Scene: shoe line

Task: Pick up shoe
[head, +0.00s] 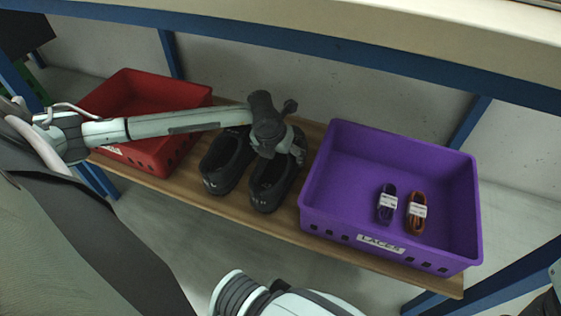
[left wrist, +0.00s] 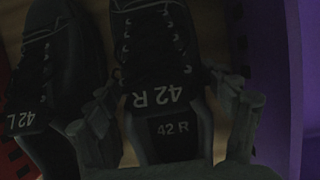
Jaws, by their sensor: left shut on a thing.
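Two black shoes stand side by side on a wooden shelf (head: 200,200). The left shoe (head: 226,163) is marked "42 L" in the left wrist view (left wrist: 38,75). The right shoe (head: 271,188) is marked "42 R" in the left wrist view (left wrist: 150,55). My left gripper (head: 290,152) reaches over the right shoe from above. In the left wrist view its fingers (left wrist: 168,115) lie on both sides of that shoe near the tongue and opening, shut on it. The gripper hides part of the shoe in the head view. The shoe appears to be at shelf level.
A red basket (head: 193,142) stands left of the shoes. A purple basket (head: 330,200) labelled "LACES" stands close on the right, holding a dark lace bundle (head: 387,205) and an orange-brown one (head: 417,213). A blue beam and upper shelf (head: 400,30) run above.

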